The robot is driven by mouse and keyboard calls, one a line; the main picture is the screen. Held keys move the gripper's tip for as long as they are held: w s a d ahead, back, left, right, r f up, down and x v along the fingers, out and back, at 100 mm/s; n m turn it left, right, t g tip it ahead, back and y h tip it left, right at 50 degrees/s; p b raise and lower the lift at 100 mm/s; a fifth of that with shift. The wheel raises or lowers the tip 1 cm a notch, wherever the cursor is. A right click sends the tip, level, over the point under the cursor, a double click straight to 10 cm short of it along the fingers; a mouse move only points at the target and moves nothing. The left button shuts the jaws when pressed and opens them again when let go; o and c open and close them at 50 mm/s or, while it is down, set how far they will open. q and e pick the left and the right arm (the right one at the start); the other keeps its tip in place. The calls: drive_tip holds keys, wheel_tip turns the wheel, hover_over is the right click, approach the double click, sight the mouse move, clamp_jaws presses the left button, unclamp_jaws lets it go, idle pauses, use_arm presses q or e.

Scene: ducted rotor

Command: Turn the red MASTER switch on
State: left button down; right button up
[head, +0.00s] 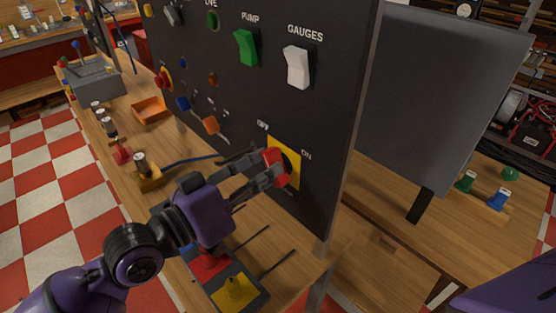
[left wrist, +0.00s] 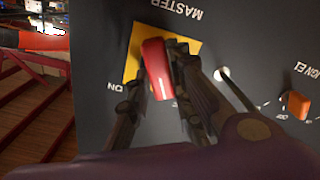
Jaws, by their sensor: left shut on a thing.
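The red MASTER switch (head: 275,156) has a red handle on a yellow plate (head: 292,181) at the low right of the black panel. OFF is lettered at its upper left and ON to its right in the head view. My left gripper (head: 277,170) is shut on the red handle, with a finger on each side. In the left wrist view the panel appears upside down, and the red handle (left wrist: 157,70) stands nearly upright between the fingers (left wrist: 160,95). The fingers partly hide the switch, so I cannot tell its exact setting. My right gripper is not in view.
Above are a green PUMP rocker (head: 246,48) and a white GAUGES rocker (head: 297,68). An orange tray (head: 151,111) and a grey box (head: 95,82) stand on the wooden bench at left. A grey board (head: 430,95) stands to the right of the panel.

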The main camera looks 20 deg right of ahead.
use_arm(q)
drive_tip(key=shift+s+m+p, duration=0.15)
drive_tip(key=shift+m+p, duration=1)
drive_tip(key=shift+m, duration=6.15)
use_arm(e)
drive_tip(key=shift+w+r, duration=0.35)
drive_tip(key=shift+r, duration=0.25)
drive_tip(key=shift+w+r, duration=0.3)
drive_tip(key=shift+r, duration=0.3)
use_arm(q)
drive_tip(key=c, duration=1.6)
unclamp_jaws()
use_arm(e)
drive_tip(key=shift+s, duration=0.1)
use_arm(q)
drive_tip(key=shift+o, duration=0.2)
drive_tip(key=v, duration=1.2)
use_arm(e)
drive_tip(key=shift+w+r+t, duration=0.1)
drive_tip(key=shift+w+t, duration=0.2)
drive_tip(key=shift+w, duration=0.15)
